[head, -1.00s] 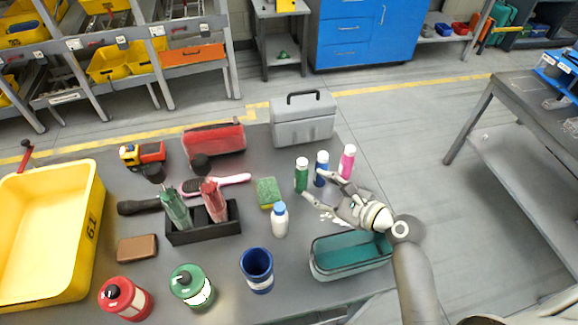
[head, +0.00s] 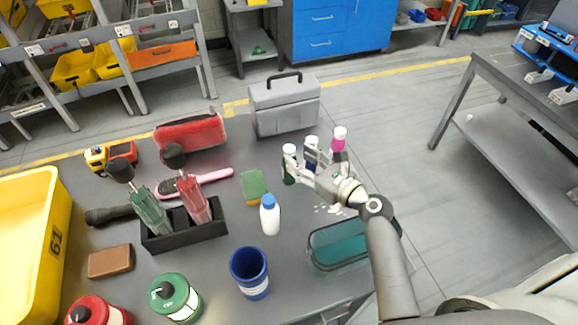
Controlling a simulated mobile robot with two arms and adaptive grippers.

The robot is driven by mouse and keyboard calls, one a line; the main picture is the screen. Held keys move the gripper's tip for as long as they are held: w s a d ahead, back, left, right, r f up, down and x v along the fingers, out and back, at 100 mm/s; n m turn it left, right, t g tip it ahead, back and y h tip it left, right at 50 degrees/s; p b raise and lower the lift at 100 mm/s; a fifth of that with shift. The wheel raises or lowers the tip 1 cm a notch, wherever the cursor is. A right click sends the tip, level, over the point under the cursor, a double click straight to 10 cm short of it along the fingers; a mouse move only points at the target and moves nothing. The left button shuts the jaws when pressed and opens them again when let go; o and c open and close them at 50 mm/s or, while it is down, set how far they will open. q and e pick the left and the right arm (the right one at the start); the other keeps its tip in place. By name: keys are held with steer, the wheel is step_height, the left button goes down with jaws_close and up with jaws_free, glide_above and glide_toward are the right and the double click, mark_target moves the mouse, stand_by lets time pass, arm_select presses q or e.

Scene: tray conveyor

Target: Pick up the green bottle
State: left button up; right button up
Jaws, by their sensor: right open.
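The green bottle (head: 289,168) with a white cap stands upright on the grey table, at the left of a row with a blue bottle (head: 310,148) and a pink bottle (head: 338,142). My right gripper (head: 301,169) is open, with its fingers at the green bottle and in front of the blue one. The fingers hide part of both bottles. I cannot tell whether a finger touches the green bottle. My left gripper is out of view.
A grey toolbox (head: 284,107) stands behind the bottles. A white bottle with a blue cap (head: 270,216), a sponge (head: 253,185) and a blue cup (head: 249,272) are to the left. A teal container (head: 325,255) lies below my right arm.

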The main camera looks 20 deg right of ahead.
mark_target(293, 155)
steer(key=p+x, duration=0.1)
steer(key=x, duration=0.4)
steer(key=shift+a, duration=0.15)
steer(key=shift+s+r, duration=0.1)
jaws_close()
